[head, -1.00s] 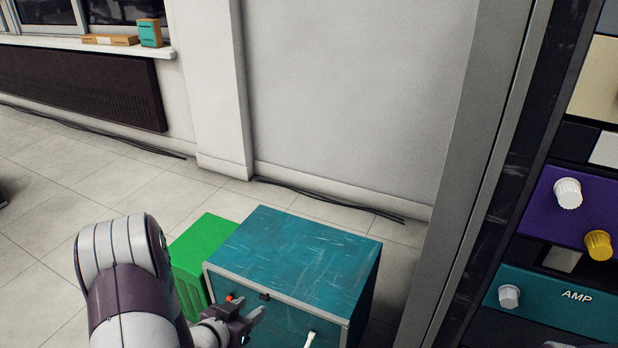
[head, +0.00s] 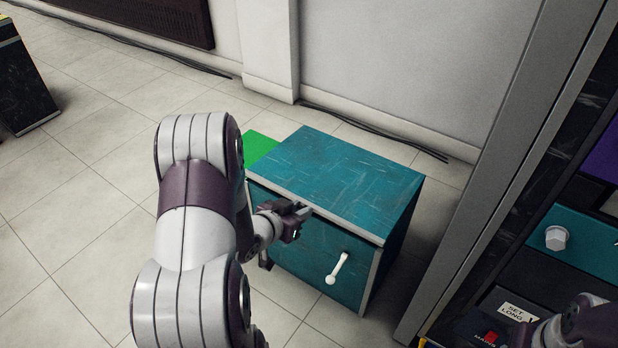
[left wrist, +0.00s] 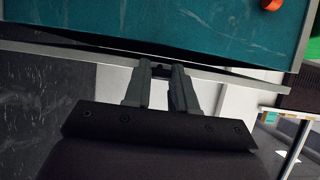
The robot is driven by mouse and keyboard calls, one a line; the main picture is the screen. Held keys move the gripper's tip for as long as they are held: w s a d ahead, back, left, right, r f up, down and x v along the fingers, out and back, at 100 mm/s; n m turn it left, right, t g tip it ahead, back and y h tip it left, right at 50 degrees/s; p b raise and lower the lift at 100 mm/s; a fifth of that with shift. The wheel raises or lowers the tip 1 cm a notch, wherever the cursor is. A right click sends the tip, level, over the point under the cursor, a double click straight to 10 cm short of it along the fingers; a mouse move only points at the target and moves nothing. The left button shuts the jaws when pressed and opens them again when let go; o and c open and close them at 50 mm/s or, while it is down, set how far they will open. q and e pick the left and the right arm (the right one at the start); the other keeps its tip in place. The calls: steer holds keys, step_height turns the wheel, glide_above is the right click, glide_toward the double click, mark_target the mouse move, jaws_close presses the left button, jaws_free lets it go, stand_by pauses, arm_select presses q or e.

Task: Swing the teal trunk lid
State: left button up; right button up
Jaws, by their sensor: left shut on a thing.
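The teal trunk (head: 345,185) stands on the floor at the middle right of the head view, its scratched top showing and its lid down, edged with a grey strip. A white handle (head: 338,268) sticks out from its front. My left gripper (head: 303,210) is at the front upper edge. In the left wrist view the two fingers (left wrist: 160,72) close on a small dark tab (left wrist: 160,70) at the grey rim; my gripper mostly hides it. An orange-red knob (left wrist: 270,4) shows on the teal face there. My right gripper's fingers do not show.
A green box (head: 260,147) stands behind the trunk's left side, partly hidden by my arm. A tall rack (head: 575,240) with knobbed panels closes off the right. A dark box (head: 22,85) stands far left. Tiled floor is free at left.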

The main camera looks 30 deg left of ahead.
arm_select(q)
steer(key=shift+w+r+p, duration=0.25)
steer(key=shift+r+p, duration=0.7)
steer(key=shift+r, duration=0.2)
steer(key=shift+w+r+p, duration=0.25)
steer(key=shift+r+p, duration=0.7)
steer(key=shift+r, duration=0.2)
steer(key=shift+w+r+p, duration=0.25)
steer(key=shift+r+p, duration=0.7)
steer(key=shift+r, duration=0.2)
steer(key=w+r+p, duration=0.4)
steer(key=r+p, duration=0.3)
steer(key=r, duration=0.1)
steer(key=shift+d, duration=0.15)
steer(key=w+r+p, duration=0.6)
steer(key=shift+d+r, duration=0.2)
steer(key=shift+d, duration=0.05)
steer(key=shift+w+r, duration=0.1)
